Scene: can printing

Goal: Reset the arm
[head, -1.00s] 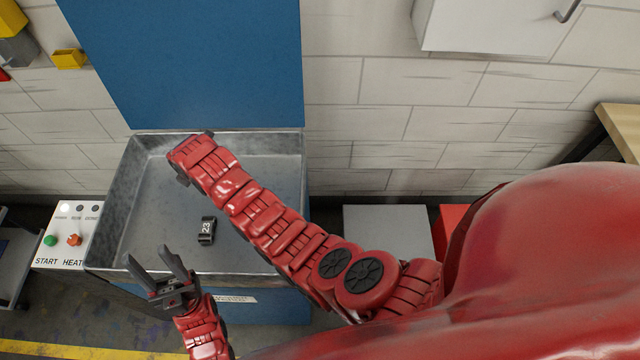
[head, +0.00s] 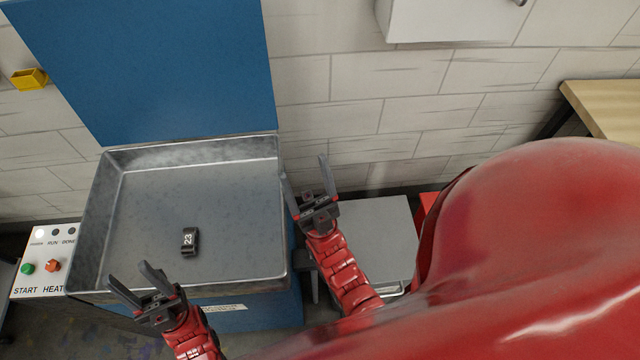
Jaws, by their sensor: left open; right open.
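My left gripper (head: 133,285) is open and empty over the front left edge of the metal tray of the blue machine. My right gripper (head: 306,180) is open and empty beside the tray's right rim, with its fingers pointing up in the picture. A small black piece marked 23 (head: 190,241) lies on the tray floor, apart from both grippers.
The grey metal tray (head: 120,215) has a raised blue lid (head: 150,65) behind it. A white control panel (head: 45,262) with START and HEAT buttons is at the left. A grey box (head: 372,225) stands right of the tray. A wooden tabletop (head: 605,108) is at the far right.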

